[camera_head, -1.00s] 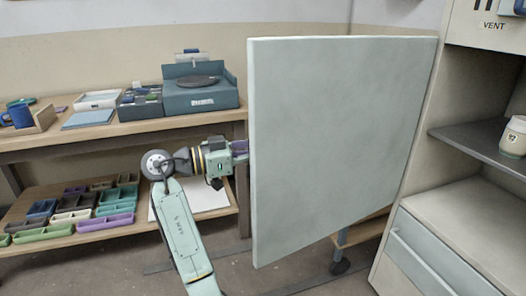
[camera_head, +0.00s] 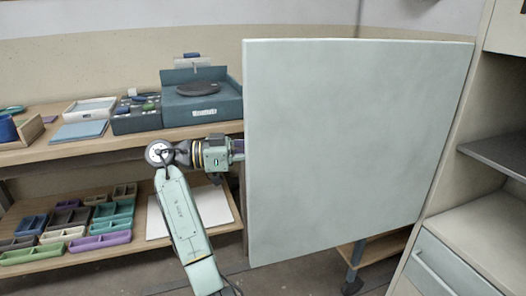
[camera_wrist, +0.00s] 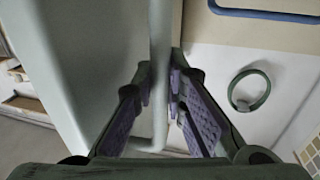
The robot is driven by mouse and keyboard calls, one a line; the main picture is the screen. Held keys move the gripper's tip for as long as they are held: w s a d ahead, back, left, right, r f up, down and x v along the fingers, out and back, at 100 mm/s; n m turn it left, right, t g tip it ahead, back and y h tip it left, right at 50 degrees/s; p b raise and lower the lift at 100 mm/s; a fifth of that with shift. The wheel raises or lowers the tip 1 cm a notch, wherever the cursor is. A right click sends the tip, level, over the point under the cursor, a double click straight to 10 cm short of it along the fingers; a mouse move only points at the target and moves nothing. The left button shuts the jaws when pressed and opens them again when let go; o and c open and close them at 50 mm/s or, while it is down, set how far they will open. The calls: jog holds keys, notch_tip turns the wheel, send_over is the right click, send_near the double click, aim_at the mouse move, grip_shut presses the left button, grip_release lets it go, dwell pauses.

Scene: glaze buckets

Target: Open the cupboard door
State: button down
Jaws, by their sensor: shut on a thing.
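The cupboard door (camera_head: 350,150) is a large pale grey-green panel, swung wide open from the cupboard (camera_head: 490,215) at the right. My gripper (camera_wrist: 160,95) is at the door's free left edge, its fingertips hidden behind the panel in the head view. In the wrist view the pale upright handle bar (camera_wrist: 159,50) runs between my purple-padded fingers, which are shut on it. The door panel (camera_wrist: 85,70) stands just left of the bar there. The cupboard's open inside shows a dark shelf (camera_head: 495,153).
A wooden shelf unit (camera_head: 110,147) behind my arm holds a blue-grey box (camera_head: 203,110) and several coloured trays (camera_head: 105,225). A pale blue drawer (camera_head: 450,262) with a bar handle is below the cupboard opening.

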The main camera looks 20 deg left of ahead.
dwell(0.3)
jog(key=c, duration=1.9)
grip_release()
jog(key=v, duration=1.2)
